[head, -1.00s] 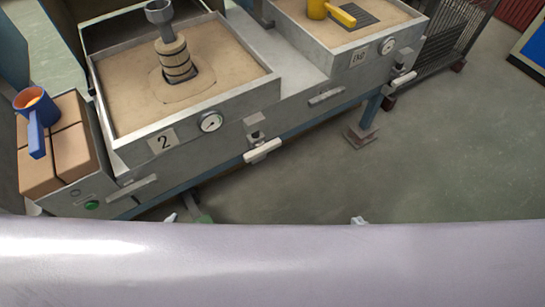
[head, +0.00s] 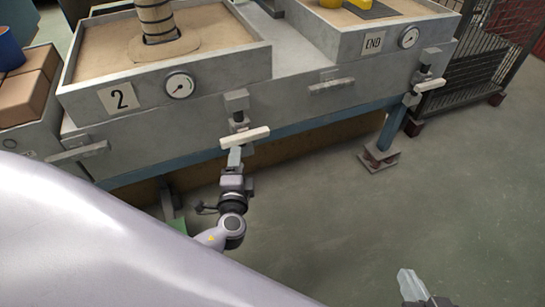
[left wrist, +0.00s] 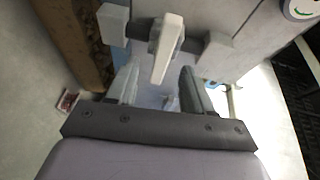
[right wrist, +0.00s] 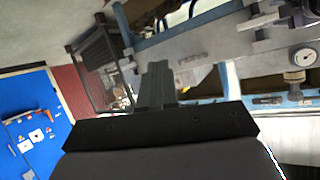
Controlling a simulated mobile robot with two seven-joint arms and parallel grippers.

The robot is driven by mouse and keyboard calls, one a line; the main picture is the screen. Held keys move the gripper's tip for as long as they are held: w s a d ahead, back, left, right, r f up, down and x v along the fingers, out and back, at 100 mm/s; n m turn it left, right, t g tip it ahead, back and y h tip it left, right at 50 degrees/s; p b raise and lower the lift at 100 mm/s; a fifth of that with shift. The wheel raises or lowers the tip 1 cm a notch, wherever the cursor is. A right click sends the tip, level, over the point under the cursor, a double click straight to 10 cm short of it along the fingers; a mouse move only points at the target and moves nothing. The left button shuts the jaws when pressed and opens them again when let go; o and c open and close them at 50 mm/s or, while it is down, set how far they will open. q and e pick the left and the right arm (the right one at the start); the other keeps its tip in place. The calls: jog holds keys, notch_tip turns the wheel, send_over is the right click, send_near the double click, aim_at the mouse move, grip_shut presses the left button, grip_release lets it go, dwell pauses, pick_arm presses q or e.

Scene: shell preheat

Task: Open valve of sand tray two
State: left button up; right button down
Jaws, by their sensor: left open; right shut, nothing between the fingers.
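Sand tray two, a grey metal box (head: 225,74) with a "2" plate (head: 121,98), stands at the upper left in the head view. Its valve has a white bar handle (head: 245,137) on the front, below and right of the gauge. My left gripper (head: 235,157) is just below this handle. In the left wrist view the handle (left wrist: 166,48) lies just ahead of and partly between the open fingers (left wrist: 157,76); contact cannot be told. My right gripper (head: 410,284) is shut and empty over the floor at lower right; its closed fingers (right wrist: 157,85) show in the right wrist view.
A similar white valve handle (head: 429,85) is on the "END" tray (head: 343,45) at right. Fixed grey bars (head: 331,86) stick out of the front. A blue table leg (head: 391,125) and a wire cage (head: 510,45) stand at right. The floor in front is clear.

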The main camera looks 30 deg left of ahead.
aim_at(245, 141)
pick_arm(q)
jog(key=shift+m+t, duration=0.3)
jog(key=shift+t, duration=0.1)
jog(key=shift+w+d+b+x, duration=0.1)
jog(key=shift+d+b+x, duration=0.15)
jog(key=shift+x, duration=1.05)
jog(key=shift+w+d+b+x, duration=0.1)
jog(key=shift+d+b+x, duration=0.1)
jog(key=shift+x, duration=1.15)
jog(key=shift+w+d+b+x, duration=0.15)
jog(key=shift+b+x, duration=0.1)
jog(key=shift+x, duration=1.05)
jog(key=shift+r, duration=0.1)
jog(key=shift+s, duration=0.1)
grip_shut()
